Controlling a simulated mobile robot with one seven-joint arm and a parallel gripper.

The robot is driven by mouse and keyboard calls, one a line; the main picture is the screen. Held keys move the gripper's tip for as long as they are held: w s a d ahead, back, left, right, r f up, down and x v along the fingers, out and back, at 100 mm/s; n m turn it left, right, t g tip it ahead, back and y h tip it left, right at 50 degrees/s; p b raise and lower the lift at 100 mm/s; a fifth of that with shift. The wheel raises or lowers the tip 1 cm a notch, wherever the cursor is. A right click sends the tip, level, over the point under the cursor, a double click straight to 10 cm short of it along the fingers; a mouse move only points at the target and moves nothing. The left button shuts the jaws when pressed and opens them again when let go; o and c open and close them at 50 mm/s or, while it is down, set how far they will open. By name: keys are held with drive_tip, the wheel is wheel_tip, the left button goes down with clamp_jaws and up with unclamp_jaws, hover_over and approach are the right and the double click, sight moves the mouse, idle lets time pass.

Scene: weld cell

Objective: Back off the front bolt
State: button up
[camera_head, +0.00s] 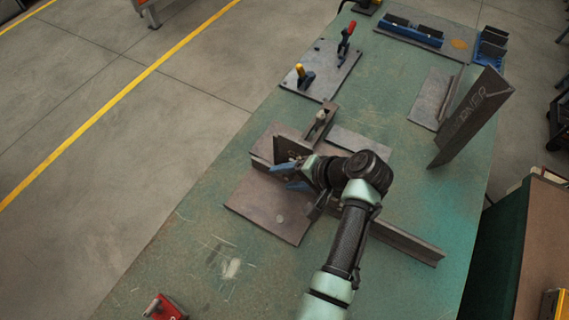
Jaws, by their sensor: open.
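A dark steel fixture stands on the green table, with a flat base plate (262,212) and an upright plate (287,148). My gripper (283,174) is at the fixture, its blue fingers apart, just in front of the upright plate. I cannot tell whether the fingers touch anything. A small light bolt-like piece (321,116) shows on a narrow bar behind the upright plate. The front bolt cannot be made out; my gripper and wrist cover part of the fixture there.
A long angle bar (405,244) lies right of my forearm. A tall tilted plate (473,116) stands at the right. A plate with red and yellow-handled clamps (345,40) lies beyond the fixture. A red block (164,308) sits at the near left. The table's left front area is mostly clear.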

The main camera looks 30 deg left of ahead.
drive_tip(key=c, duration=0.6)
